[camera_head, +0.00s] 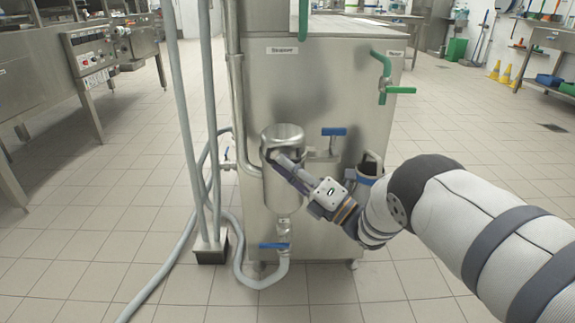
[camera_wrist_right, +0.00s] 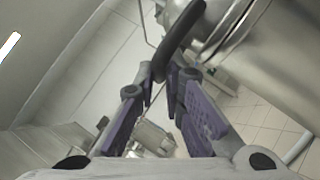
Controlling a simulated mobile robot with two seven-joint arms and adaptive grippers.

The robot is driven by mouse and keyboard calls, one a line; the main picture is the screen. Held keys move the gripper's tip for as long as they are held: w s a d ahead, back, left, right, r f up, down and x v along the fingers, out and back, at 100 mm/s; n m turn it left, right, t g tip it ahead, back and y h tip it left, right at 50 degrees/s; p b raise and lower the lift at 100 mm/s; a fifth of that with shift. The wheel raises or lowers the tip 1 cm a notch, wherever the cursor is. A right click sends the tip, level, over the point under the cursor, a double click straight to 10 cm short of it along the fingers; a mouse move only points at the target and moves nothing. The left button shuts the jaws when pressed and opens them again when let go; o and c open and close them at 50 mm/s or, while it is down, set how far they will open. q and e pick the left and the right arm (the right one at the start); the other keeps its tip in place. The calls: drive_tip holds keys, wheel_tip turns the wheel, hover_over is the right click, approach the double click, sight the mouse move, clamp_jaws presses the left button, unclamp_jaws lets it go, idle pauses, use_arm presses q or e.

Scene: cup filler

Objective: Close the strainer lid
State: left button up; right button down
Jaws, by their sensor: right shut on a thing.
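The strainer is a metal cylinder (camera_head: 278,190) on the front of a steel machine. Its rounded metal lid (camera_head: 283,133) is at the top of the cylinder. I cannot tell whether the lid is fully seated. My right gripper (camera_head: 284,163) is at the strainer's upper front and covers part of it. In the right wrist view, my right gripper (camera_wrist_right: 166,80) is shut on a dark curved handle (camera_wrist_right: 180,38), beside shiny round metal (camera_wrist_right: 212,25) at upper right. My left gripper is not in view.
The steel machine (camera_head: 330,90) stands behind the strainer. A blue-handled valve (camera_head: 274,246) is below it, and another blue handle (camera_head: 334,131) is to its right. A metal container (camera_head: 371,165) hangs at right. Grey hoses (camera_head: 187,130) run down the left. The tiled floor in front is clear.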

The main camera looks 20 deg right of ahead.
drive_tip(key=shift+w+d+f+m, duration=0.1)
drive_tip(key=shift+d+f+m, duration=0.2)
drive_tip(key=shift+f, duration=0.25)
drive_tip(key=c, duration=1.7)
unclamp_jaws()
drive_tip(key=shift+w+f, duration=0.15)
drive_tip(key=shift+f, duration=0.05)
drive_tip(key=v, duration=1.1)
drive_tip(key=shift+s+d+r, duration=0.1)
drive_tip(key=shift+s+d, duration=0.05)
drive_tip(key=shift+s, duration=0.3)
